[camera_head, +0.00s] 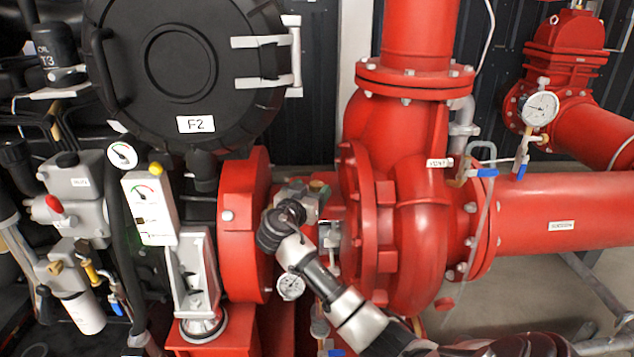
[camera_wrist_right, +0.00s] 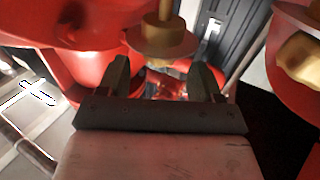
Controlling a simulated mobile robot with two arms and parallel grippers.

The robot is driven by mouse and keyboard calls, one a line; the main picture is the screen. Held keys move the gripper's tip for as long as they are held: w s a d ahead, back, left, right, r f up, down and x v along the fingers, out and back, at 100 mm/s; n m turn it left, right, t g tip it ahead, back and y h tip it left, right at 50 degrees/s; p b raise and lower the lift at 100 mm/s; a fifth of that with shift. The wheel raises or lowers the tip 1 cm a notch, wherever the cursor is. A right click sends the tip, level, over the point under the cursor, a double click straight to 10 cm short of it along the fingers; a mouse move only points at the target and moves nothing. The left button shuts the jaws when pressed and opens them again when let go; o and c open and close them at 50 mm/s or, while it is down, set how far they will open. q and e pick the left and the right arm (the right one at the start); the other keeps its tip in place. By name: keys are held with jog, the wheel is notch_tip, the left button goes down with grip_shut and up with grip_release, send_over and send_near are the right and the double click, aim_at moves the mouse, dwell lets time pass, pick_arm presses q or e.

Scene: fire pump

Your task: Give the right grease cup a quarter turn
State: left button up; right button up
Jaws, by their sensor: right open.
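A brass grease cup (camera_wrist_right: 166,38) with a thin stem shows at the top middle of the right wrist view, in front of red metal. My right gripper (camera_wrist_right: 161,66) is open, its two dark fingers apart. The cup appears between and just beyond the fingertips; I see no clear contact. In the head view my right gripper (camera_head: 316,192) is at the shaft gap between the red round housing and the red pump. It largely hides the cup there. Whether this is the right cup, I cannot tell. My left gripper is not in view.
The red pump casing (camera_head: 415,230) stands close on the right of the gripper, the red flange housing (camera_head: 245,235) on the left. A small gauge (camera_head: 291,287) hangs below my wrist. Another brass part (camera_wrist_right: 303,62) sits at the right of the wrist view.

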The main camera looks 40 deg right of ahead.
aim_at(312, 186)
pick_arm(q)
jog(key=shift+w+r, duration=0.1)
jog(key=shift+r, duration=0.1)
pick_arm(e)
jog(key=shift+x, duration=2.05)
jog(key=c, duration=0.8)
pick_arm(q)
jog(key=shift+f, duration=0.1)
pick_arm(e)
jog(key=shift+f, duration=0.1)
jog(key=shift+c, duration=0.6)
jog(key=m+g+h+b, duration=0.1)
jog(key=g+b, duration=0.1)
jog(key=b, duration=0.1)
jog(key=shift+f+m+b, duration=0.1)
jog(key=shift+m+b, duration=0.2)
jog(key=m+g+b, duration=0.1)
jog(key=g+b, duration=0.1)
jog(key=shift+g, duration=0.3)
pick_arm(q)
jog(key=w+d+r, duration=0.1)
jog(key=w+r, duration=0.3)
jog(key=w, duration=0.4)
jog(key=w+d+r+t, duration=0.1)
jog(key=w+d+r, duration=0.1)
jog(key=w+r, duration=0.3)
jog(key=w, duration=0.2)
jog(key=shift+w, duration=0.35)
